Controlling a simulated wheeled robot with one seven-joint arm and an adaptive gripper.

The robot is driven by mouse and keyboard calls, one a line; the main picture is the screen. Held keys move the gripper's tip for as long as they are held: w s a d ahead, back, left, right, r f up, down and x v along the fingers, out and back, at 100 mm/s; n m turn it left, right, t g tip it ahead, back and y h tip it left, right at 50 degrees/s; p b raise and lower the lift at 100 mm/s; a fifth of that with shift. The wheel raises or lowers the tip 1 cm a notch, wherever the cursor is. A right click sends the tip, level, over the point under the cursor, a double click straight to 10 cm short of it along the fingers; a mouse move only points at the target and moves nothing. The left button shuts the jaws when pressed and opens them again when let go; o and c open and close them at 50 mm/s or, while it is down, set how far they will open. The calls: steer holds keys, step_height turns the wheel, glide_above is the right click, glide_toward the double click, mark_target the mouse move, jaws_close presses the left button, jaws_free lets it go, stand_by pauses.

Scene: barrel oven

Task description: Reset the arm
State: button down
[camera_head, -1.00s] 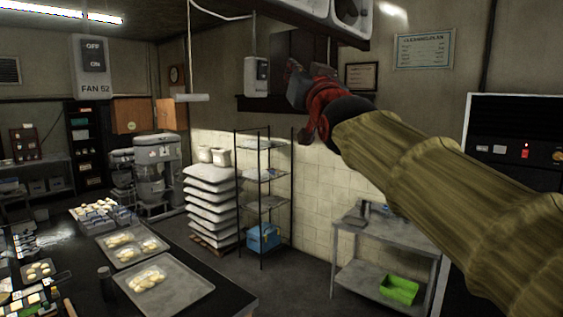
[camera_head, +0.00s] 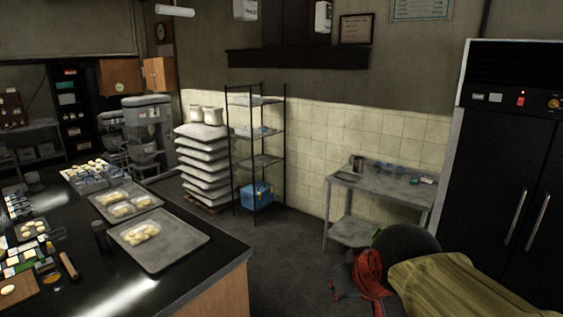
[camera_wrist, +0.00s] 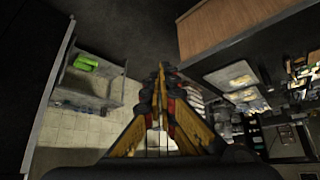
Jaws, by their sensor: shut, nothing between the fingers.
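My arm shows in the head view at the lower right, a ribbed olive sleeve with a dark joint and red cables at its end. The arm is low, in front of the metal side table (camera_head: 385,185) and the black fridge (camera_head: 510,170). My gripper (camera_wrist: 163,72) shows in the wrist view with its yellow-and-black fingers drawn together at the tips. It is shut and empty, and it touches nothing that I can see. In the head view I cannot make out the fingertips.
A black counter (camera_head: 215,250) with trays of dough (camera_head: 158,240) runs along the left. A wire shelf (camera_head: 257,150) and stacked sacks (camera_head: 203,160) stand at the back. A green bin (camera_wrist: 86,63) sits on the side table's lower shelf. The floor between counter and side table is clear.

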steer(key=s+d+f+m+g+b, duration=0.1)
steer(key=s+d+f+b, duration=0.2)
steer(key=s+f+b, duration=0.3)
steer(key=s+d+f+h+b, duration=0.1)
steer(key=s+d+f+b, duration=0.3)
steer(key=s+f, duration=0.6)
step_height(320, 180, down, 6)
steer(key=shift+s+f+m+g+b, duration=0.1)
steer(key=shift+s+m+g+b, duration=0.25)
steer(key=shift+b, duration=0.5)
steer(key=shift+w, duration=0.15)
